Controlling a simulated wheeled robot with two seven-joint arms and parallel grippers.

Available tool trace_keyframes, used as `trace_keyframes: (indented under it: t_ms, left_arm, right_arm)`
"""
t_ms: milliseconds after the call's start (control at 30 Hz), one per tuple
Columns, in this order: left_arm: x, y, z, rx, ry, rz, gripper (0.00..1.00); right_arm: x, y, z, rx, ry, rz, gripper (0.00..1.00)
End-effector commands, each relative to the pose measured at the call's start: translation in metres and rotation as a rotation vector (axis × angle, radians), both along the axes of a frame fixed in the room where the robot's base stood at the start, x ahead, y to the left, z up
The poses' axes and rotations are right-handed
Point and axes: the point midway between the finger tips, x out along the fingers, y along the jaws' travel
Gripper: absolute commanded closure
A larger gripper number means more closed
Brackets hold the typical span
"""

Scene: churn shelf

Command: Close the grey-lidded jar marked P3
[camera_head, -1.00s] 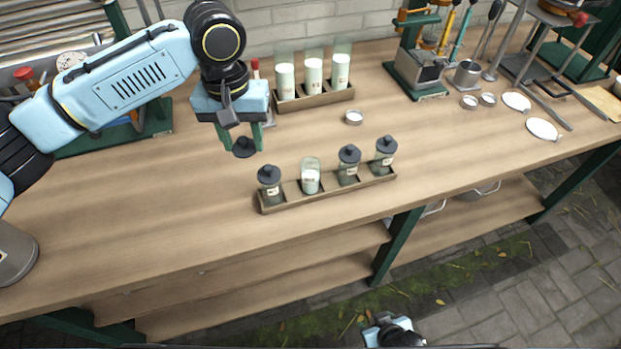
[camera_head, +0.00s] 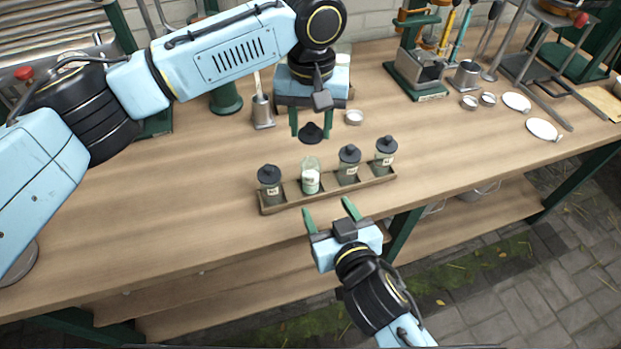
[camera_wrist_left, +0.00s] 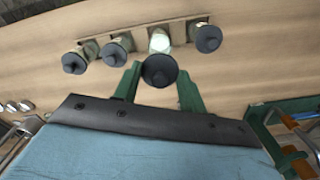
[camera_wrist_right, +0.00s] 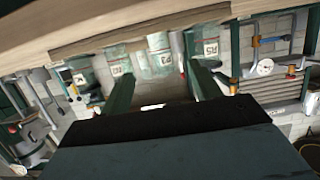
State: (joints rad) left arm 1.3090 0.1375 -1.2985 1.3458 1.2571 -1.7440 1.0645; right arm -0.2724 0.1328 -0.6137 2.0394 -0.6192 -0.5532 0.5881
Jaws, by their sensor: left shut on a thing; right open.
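A dark grey knobbed lid (camera_head: 311,133) is held between the fingers of my left gripper (camera_head: 311,124), above and behind the tray. In the left wrist view the lid (camera_wrist_left: 159,71) hangs near the open jar (camera_wrist_left: 159,41). That lidless glass jar with pale contents (camera_head: 310,180) stands upright in the tray (camera_head: 328,200), second from left.
Lidded jars stand in the same tray, one at left (camera_head: 269,184) and two at right (camera_head: 348,165), (camera_head: 385,152).

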Motion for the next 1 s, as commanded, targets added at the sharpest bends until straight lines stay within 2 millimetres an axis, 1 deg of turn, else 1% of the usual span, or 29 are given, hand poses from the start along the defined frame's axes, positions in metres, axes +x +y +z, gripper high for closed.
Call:
trace_keyframes:
  t_ms: [233, 367, 467, 600, 800, 1000]
  left_arm:
    - [0.0, 0.0, 0.0, 0.0, 0.0, 0.0, 0.83]
    - [0.0, 0.0, 0.0, 0.0, 0.0, 0.0, 0.83]
    - [0.0, 0.0, 0.0, 0.0, 0.0, 0.0, 0.83]
    - [0.0, 0.0, 0.0, 0.0, 0.0, 0.0, 0.83]
    - [0.0, 0.0, 0.0, 0.0, 0.0, 0.0, 0.83]
    - [0.0, 0.0, 0.0, 0.0, 0.0, 0.0, 0.83]
  right_arm:
    - [0.002, 0.0, -0.001, -0.001, 0.002, -0.001, 0.38]
    - [0.012, 0.003, -0.004, -0.001, 0.001, -0.001, 0.38]
    - [0.026, 0.008, -0.008, -0.001, 0.001, -0.001, 0.38]
    - [0.051, 0.016, -0.016, -0.003, 0.0, -0.001, 0.38]
    - [0.083, 0.026, -0.027, -0.003, 0.002, -0.001, 0.38]
    - [0.103, 0.033, -0.034, -0.003, 0.002, 0.0, 0.38]
